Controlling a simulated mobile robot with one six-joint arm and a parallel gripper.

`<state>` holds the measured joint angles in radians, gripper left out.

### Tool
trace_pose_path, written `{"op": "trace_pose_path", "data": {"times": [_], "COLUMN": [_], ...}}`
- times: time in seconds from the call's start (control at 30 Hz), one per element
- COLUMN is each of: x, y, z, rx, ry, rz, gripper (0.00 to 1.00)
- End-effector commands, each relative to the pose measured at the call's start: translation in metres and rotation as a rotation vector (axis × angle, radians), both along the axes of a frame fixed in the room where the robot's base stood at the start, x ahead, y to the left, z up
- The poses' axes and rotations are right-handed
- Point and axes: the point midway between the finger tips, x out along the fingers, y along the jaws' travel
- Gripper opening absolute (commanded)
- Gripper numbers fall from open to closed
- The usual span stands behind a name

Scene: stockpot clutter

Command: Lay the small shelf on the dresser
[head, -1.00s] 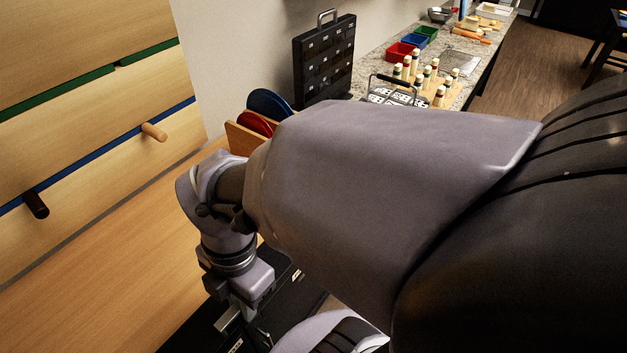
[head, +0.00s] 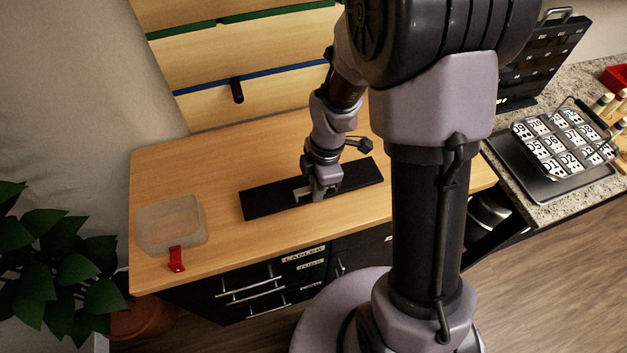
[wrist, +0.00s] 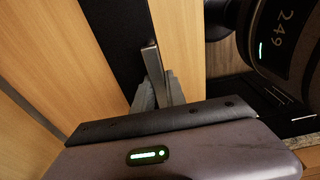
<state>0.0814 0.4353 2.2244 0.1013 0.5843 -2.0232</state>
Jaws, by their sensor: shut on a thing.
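The small shelf (head: 262,203) is a long flat black board over the dresser's wooden top (head: 225,160). It lies roughly level along the length of the top, right of centre. My gripper (head: 306,192) points down at the board's middle and is shut on a metal piece at the shelf. In the wrist view the black shelf (wrist: 112,30) runs up from my gripper (wrist: 156,78), with wood on both sides. I cannot tell whether the shelf touches the top or hovers just above it. The hand hides part of its middle.
A clear tub (head: 171,226) and a red clip-like item (head: 177,259) stand at the dresser's left end. A plant (head: 70,240) is at the left. A counter with a number tray (head: 565,145) is at the right.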

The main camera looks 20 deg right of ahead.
Motion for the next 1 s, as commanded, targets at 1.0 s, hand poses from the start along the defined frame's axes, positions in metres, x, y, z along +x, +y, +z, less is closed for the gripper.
{"op": "trace_pose_path", "data": {"times": [1.0], "x": [-0.001], "y": [-0.001], "z": [-0.022], "rx": [0.000], "ry": [0.000], "rz": [-0.001], "gripper": [0.38]}}
